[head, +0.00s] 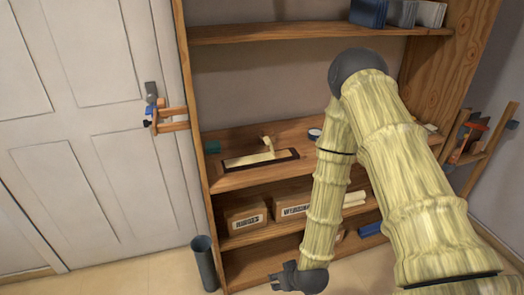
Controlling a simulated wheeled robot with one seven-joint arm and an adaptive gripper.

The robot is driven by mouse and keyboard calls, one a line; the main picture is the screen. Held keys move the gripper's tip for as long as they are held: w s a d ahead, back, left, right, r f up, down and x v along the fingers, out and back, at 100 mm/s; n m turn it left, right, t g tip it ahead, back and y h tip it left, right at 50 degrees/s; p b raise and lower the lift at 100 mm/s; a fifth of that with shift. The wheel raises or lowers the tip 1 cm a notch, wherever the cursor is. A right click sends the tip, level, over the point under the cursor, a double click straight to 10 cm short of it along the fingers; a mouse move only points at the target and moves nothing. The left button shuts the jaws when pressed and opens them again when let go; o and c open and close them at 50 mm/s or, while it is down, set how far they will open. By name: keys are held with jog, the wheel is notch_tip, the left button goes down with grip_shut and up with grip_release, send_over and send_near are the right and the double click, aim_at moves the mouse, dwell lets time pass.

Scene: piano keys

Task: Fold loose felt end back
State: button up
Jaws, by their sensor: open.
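A pale cream piano key (262,157) lies on a dark flat mat (231,166) on the middle shelf. A smaller pale block (267,142) stands at the key's back edge. No loose felt end can be made out at this size. My gripper (274,283) is dark, low in front of the bottom shelf, below and apart from the mat and key. It points left, and its fingers are small here. They look open, with nothing seen between them.
Cardboard boxes (245,215) sit below. A dark bin (204,265) stands on the floor at left. My arm hides part of the shelf's right side.

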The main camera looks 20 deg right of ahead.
jog(key=w+d+r+t+b, duration=0.1)
jog(key=w+r+t+b, duration=0.1)
jog(key=w+r, duration=0.3)
jog(key=w+d+r+n+t+b, duration=0.1)
jog(key=w+r+t+b, duration=0.2)
jog(key=w, duration=0.9)
jog(key=w+d+r+t+b, duration=0.1)
jog(key=w+r+t+b, duration=0.2)
jog(key=w+r, duration=0.5)
jog(key=shift+w+d+r+t, duration=0.15)
jog(key=shift+d+r+t, duration=0.25)
jog(key=shift+t, duration=0.1)
jog(key=t+h+b, duration=0.1)
jog(key=t+b, duration=0.1)
jog(key=t, duration=0.1)
send_near(269, 143)
jog(key=w, duration=0.2)
jog(key=shift+n, duration=0.3)
jog(key=w, duration=1)
jog(key=shift+w+a+p, duration=0.2)
jog(key=shift+p, duration=0.2)
jog(key=shift+c, duration=0.2)
grip_shut()
